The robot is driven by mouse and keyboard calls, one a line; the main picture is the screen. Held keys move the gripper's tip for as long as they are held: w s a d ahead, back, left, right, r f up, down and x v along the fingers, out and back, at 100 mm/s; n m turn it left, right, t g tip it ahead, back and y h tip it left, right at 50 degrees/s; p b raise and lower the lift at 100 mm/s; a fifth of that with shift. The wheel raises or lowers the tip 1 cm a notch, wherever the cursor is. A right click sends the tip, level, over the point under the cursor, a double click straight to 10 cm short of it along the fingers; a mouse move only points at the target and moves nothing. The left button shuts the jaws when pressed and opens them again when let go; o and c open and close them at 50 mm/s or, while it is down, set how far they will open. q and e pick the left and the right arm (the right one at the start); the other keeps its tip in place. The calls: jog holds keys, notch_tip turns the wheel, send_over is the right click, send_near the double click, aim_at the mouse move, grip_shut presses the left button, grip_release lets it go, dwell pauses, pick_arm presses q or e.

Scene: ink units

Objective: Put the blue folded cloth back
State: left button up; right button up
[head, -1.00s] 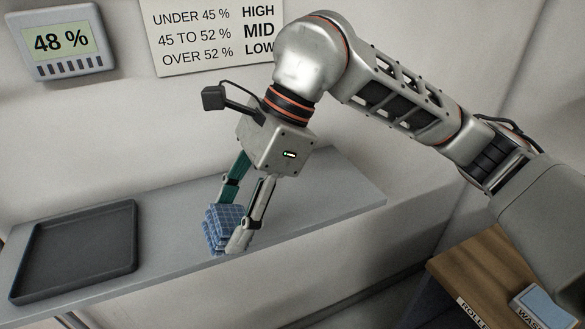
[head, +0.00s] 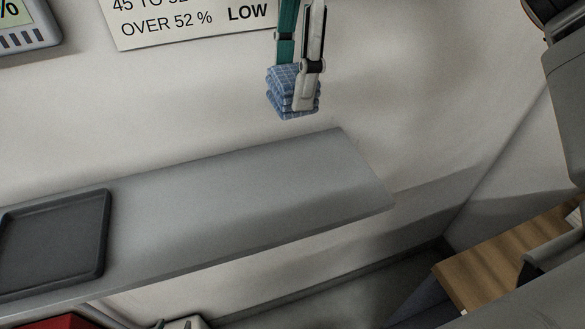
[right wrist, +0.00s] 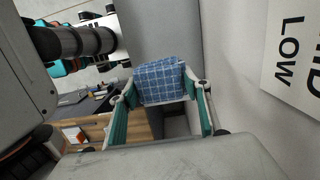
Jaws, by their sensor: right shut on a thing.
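The blue folded cloth (head: 283,92) is a small checked stack. My right gripper (head: 297,95) is shut on it and holds it in the air above the shelf, in front of the wall. In the right wrist view the cloth (right wrist: 161,82) sits between the two teal-edged fingers. A pale, dark-trimmed part at the bottom edge of the head view looks like my left gripper (head: 186,322). Its fingers are cut off, so its jaws cannot be read.
A grey shelf (head: 250,200) runs along the wall; its right part is bare. An empty dark tray (head: 104,235) lies on its left end. A wall sign (head: 190,22) and part of a display (head: 25,35) are above. A wooden top (head: 500,255) is at lower right.

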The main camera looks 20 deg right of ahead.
notch_tip(320, 180, down, 17)
jog(key=shift+f+p, duration=0.2)
jog(key=shift+p, duration=0.4)
jog(key=o, duration=1)
jog(key=shift+r, duration=0.1)
jog(key=r, duration=0.4)
jog(key=d+r+b, duration=0.1)
jog(key=r, duration=0.6)
jog(key=shift+d+r, duration=0.25)
jog(key=shift+r, duration=0.15)
